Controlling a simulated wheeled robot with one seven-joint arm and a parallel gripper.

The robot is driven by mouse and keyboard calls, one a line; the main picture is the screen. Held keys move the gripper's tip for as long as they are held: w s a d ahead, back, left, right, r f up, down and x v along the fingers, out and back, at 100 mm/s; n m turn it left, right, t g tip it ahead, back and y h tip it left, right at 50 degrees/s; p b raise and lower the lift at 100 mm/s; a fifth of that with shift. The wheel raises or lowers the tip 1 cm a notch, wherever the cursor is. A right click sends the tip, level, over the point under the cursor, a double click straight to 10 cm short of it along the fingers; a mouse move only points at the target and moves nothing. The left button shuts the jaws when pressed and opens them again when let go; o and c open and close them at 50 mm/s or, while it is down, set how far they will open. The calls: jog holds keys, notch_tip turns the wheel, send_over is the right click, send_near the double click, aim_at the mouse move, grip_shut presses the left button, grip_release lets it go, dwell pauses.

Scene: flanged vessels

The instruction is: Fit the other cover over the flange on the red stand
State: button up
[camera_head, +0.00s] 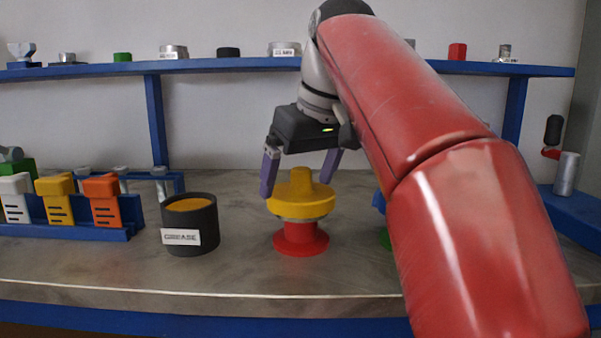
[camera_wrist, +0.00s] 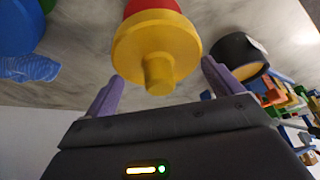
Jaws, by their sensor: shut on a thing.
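The yellow cover (camera_head: 300,203), a round disc with a raised knob, is level on top of the red stand (camera_head: 300,238). A thin pale rim shows between them; the rest of the flange is hidden under the cover. My gripper (camera_head: 297,188) points down over the cover, its purple fingers shut on it at opposite sides of the rim. The wrist view also shows the cover (camera_wrist: 155,45) between the fingertips (camera_wrist: 161,70), with the red stand (camera_wrist: 150,6) beyond it. I cannot tell whether the cover is fully seated.
A black grease pot (camera_head: 190,228) stands left of the stand. Farther left is a blue rack (camera_head: 95,232) with white, yellow and orange blocks. A green piece (camera_head: 385,239) and a blue piece are partly hidden behind my arm. A blue shelf (camera_head: 220,64) runs along the back.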

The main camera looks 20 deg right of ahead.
jog(key=shift+f+b, duration=0.3)
jog(key=shift+f, duration=0.15)
jog(key=o, duration=0.7)
jog(key=shift+r, duration=0.15)
